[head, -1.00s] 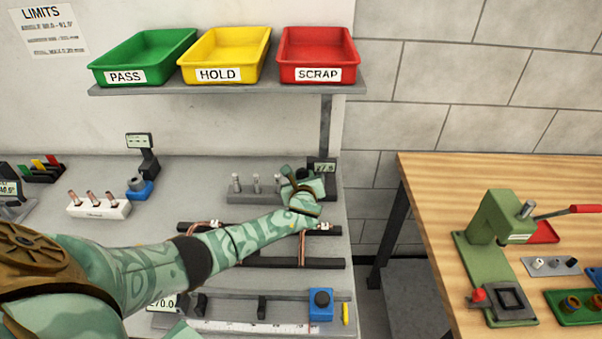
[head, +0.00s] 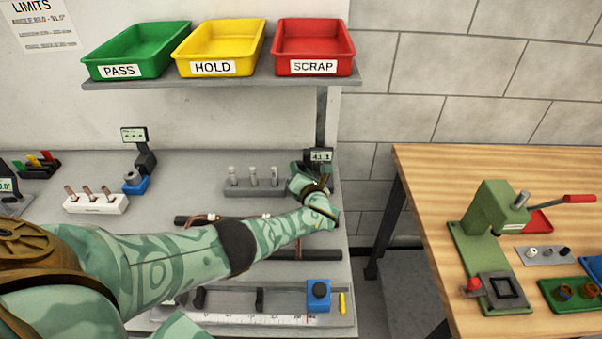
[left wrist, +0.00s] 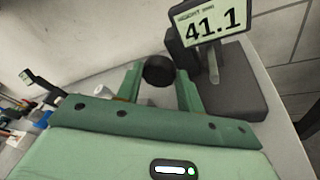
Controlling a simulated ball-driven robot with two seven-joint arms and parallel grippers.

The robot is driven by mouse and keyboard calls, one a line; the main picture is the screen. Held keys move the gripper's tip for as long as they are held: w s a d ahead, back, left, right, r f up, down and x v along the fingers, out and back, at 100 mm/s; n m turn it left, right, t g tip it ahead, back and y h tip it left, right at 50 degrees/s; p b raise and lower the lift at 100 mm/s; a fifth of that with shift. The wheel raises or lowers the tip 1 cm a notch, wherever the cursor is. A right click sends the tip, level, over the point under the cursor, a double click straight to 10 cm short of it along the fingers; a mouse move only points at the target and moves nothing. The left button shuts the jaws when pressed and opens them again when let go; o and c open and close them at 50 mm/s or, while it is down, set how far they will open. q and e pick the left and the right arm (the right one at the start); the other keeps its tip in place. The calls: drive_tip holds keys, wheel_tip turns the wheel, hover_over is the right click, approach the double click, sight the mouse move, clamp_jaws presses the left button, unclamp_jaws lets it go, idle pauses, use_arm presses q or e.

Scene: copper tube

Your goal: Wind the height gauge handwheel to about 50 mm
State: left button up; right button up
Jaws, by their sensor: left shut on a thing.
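The height gauge display (left wrist: 211,22) reads 41.1 in the left wrist view, under a height label. It also shows in the head view (head: 320,155), where the digits are small. Below it in the left wrist view is the gauge's dark base (left wrist: 235,85). A round black handwheel (left wrist: 159,70) sits between the two green fingers of my left gripper (left wrist: 158,80), which is shut on it. In the head view my left gripper (head: 312,182) reaches the gauge and hides the handwheel. My right gripper is not in view.
Green (head: 130,52), yellow (head: 222,48) and red (head: 314,50) trays sit on a shelf above. A grey block with several pins (head: 254,190) stands left of my gripper. Dark rails with copper tube (head: 300,254) lie under my forearm. A wooden table (head: 415,185) stands at right.

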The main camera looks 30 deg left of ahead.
use_arm(q)
drive_tip(key=m+y+b, duration=0.1)
drive_tip(key=m, duration=0.2)
drive_tip(key=shift+f, duration=0.2)
drive_tip(key=shift+m+t+y+b, duration=0.3)
drive_tip(key=shift+m+b, duration=0.15)
drive_tip(key=shift+m, duration=0.45)
drive_tip(key=o, duration=1)
